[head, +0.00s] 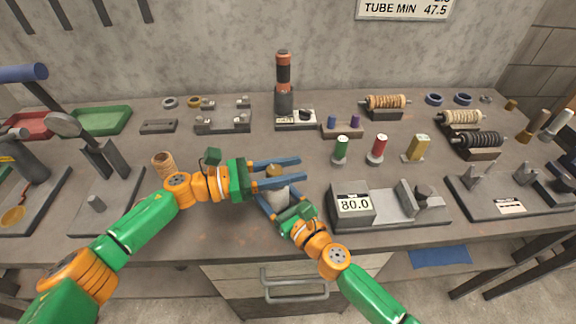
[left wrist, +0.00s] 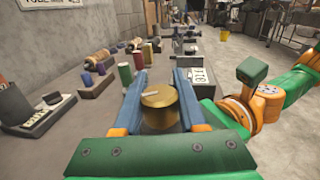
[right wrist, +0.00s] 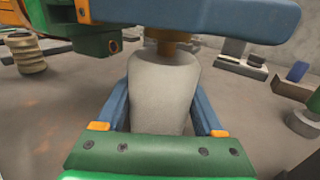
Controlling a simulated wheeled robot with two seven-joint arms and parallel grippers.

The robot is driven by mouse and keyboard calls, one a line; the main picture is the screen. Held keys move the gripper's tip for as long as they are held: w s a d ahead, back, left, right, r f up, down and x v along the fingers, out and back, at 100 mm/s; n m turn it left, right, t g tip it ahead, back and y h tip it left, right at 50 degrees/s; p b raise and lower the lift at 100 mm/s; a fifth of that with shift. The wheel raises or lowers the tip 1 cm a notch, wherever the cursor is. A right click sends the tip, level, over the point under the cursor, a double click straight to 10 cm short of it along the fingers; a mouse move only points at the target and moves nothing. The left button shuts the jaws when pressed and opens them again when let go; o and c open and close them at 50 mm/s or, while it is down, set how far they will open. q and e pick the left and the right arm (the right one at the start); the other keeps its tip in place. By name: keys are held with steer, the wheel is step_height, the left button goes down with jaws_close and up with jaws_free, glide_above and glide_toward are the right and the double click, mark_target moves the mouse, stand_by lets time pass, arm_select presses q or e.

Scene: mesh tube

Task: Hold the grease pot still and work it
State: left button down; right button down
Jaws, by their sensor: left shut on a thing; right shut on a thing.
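The grease pot (head: 277,188) stands near the bench's front middle, with a pale grey body and a brass knob on top. My left gripper (head: 283,171) reaches from the left and is shut on the brass knob (left wrist: 158,104), one blue finger on each side. My right gripper (head: 274,192) comes from the front right, lower down, and is shut on the pale body (right wrist: 163,95). In the right wrist view the left gripper's blue finger crosses above the pot and hides most of the knob.
A gauge reading 80.0 (head: 353,206) stands to the right. A ribbed tan cylinder (head: 164,165) stands left, behind my left arm. Green (head: 342,149), red (head: 378,149) and yellow (head: 416,148) pieces stand behind right. A drawer handle (head: 294,283) is below the bench edge.

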arm_select(q)
steer(key=shift+s+m+g, duration=0.1)
steer(key=shift+m+g, duration=0.7)
steer(key=shift+g, duration=0.3)
steer(key=shift+s+g, duration=0.15)
steer(key=shift+g, duration=0.15)
steer(key=shift+c, duration=2.3)
jaws_free()
steer(key=a, duration=1.2)
steer(key=shift+s, duration=0.2)
